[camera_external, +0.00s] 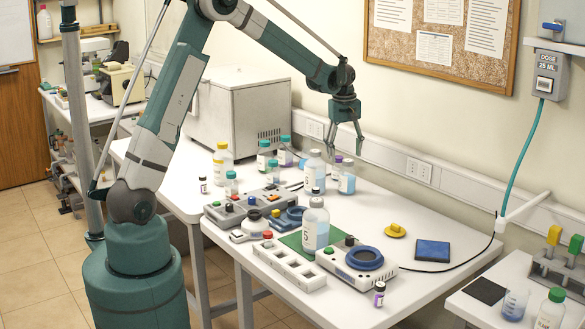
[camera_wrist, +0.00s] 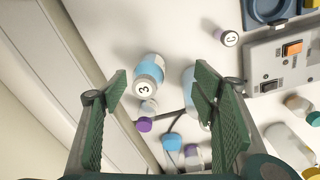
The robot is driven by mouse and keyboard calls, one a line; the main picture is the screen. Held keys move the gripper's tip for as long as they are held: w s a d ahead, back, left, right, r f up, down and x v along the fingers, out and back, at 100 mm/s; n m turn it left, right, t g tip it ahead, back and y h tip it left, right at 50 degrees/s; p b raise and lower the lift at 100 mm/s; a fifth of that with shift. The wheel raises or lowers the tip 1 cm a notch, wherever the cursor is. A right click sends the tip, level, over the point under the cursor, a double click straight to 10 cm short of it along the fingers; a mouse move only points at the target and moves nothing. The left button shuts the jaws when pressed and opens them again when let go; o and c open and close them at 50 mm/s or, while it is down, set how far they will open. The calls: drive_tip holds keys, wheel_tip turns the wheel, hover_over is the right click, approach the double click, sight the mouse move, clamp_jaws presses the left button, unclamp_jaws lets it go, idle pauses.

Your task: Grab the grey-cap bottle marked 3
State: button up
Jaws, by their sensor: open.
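The grey-cap bottle marked 3 (camera_wrist: 147,68) shows in the wrist view between my fingers, nearer the left one. Its pale cap bears a 3, and its body is white and light blue. In the external view it appears to be the small grey-cap bottle (camera_external: 347,183) with blue contents, upright near the wall. My gripper (camera_external: 346,147) is above it, pointing down, with fingers apart and nothing held. Both fingers also show in the wrist view (camera_wrist: 162,86). A larger grey-cap bottle (camera_external: 313,175) stands just left of it, partly hidden by my right finger in the wrist view.
A purple-cap bottle (camera_wrist: 145,125) and a blue-cap bottle (camera_wrist: 172,141) stand close by. Another large grey-cap bottle (camera_external: 315,232) stands nearer the front. The wall (camera_external: 420,130) runs close behind; table right of the bottle is clear.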

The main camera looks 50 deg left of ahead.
sight(349, 160)
drive_tip(key=shift+n+g, duration=0.3)
drive_tip(key=shift+n, duration=0.3)
drive_tip(key=w+f, duration=0.1)
drive_tip(key=w+a+f, duration=0.1)
drive_tip(key=w+f+p, duration=0.1)
drive_tip(key=f, duration=0.1)
drive_tip(key=shift+w+a, duration=0.15)
drive_tip(key=shift+a, duration=0.15)
drive_tip(key=shift+w+a+f+n+p, duration=0.15)
drive_tip(key=shift+w+f, duration=0.1)
drive_tip(key=shift+f, duration=0.15)
drive_tip(key=shift+w+a+f+n+p, duration=0.1)
drive_tip(key=shift+w+f+n+p, duration=0.1)
drive_tip(key=shift+f, duration=0.2)
drive_tip(key=shift+f, duration=1.25)
drive_tip(key=shift+a+f, duration=0.1)
drive_tip(key=shift+f, duration=2.5)
